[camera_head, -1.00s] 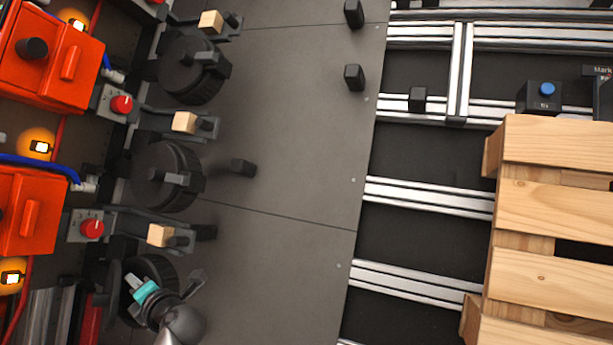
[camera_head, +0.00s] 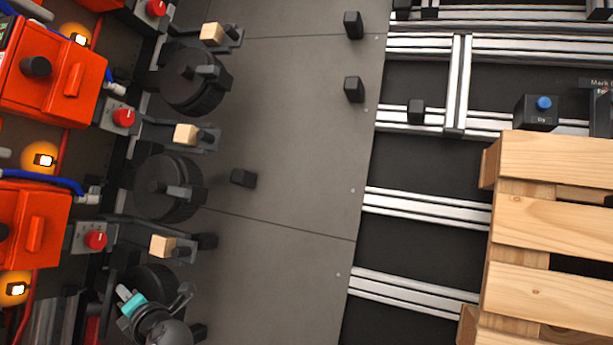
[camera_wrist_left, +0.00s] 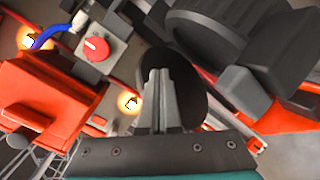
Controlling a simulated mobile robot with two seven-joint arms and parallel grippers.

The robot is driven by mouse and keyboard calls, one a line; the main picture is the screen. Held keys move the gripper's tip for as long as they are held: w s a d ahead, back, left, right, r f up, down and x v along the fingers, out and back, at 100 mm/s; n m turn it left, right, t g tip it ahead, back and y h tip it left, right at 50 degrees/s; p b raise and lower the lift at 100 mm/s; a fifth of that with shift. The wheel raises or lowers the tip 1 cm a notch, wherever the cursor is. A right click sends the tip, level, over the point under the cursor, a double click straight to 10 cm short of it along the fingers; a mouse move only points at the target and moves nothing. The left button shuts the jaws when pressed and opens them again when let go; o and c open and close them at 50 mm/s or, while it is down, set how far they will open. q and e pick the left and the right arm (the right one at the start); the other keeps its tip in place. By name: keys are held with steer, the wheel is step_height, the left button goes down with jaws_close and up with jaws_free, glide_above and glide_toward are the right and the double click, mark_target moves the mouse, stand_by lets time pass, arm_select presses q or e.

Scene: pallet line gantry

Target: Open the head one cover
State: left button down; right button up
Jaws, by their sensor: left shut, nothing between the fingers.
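Three round black covers line the left side of the head view: an upper one (camera_head: 188,85), a middle one (camera_head: 165,195) and a lower one (camera_head: 152,278). No marking shows which is head one. My left gripper (camera_head: 122,291), with a teal band, is at the lower cover and hides part of it. In the left wrist view its fingers (camera_wrist_left: 160,75) are shut and empty, in front of a dark round disc (camera_wrist_left: 190,95). A large black round part (camera_wrist_left: 210,28) with a grey block stands above right there. Contact cannot be told. My right gripper is not in view.
Orange boxes (camera_head: 58,78) with red knobs (camera_head: 123,118) and lit lamps stand along the left. Wooden blocks (camera_head: 186,134) sit beside the covers. The grey floor plate (camera_head: 290,150) is mostly clear. A wooden pallet (camera_head: 560,222) lies on rails at the right.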

arm_select(q)
steer(key=shift+s+a+r+p, duration=0.25)
steer(key=shift+a+p, duration=0.25)
steer(key=shift+p, duration=0.1)
steer(key=shift+s+a+r+p, duration=0.2)
steer(key=shift+a+r+p, duration=0.05)
steer(key=shift+a+p, duration=0.25)
steer(key=shift+s+a, duration=0.1)
steer(key=shift+s+a+r+p, duration=0.15)
steer(key=shift+a+r+p, duration=0.05)
steer(key=shift+a+p, duration=0.35)
steer(key=shift+s+a+r+p, duration=0.15)
steer(key=shift+a+p, duration=0.3)
steer(key=shift+a, duration=0.3)
